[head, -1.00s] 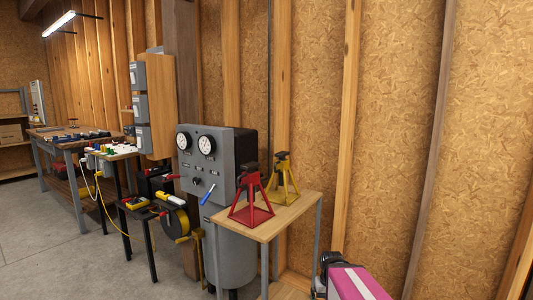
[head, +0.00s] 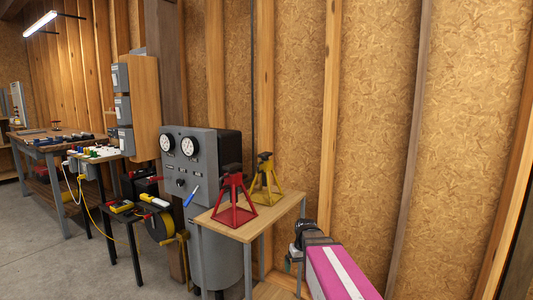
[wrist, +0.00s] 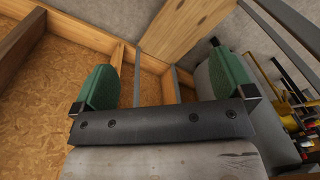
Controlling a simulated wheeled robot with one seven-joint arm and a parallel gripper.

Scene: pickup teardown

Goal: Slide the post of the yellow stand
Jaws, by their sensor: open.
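The yellow stand (head: 266,180) is on a small wooden table (head: 241,228) against the wall in the head view. It is upright, behind and to the right of a red stand (head: 233,203), which hides part of its left side. The yellow stand's post (head: 265,158) shows at its top. My gripper (wrist: 120,87) is open and empty in the wrist view, with green finger pads wide apart. It points at the wall and the table's underside, and touches neither stand. Neither stand shows clearly in the wrist view.
A grey tank unit with gauges (head: 201,163) stands left of the table, with a blue-handled tool (head: 191,196) at its front. My pink arm link (head: 340,272) is right of the table. Benches with tools (head: 103,150) line the left. Grey floor (head: 60,240) is open at lower left.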

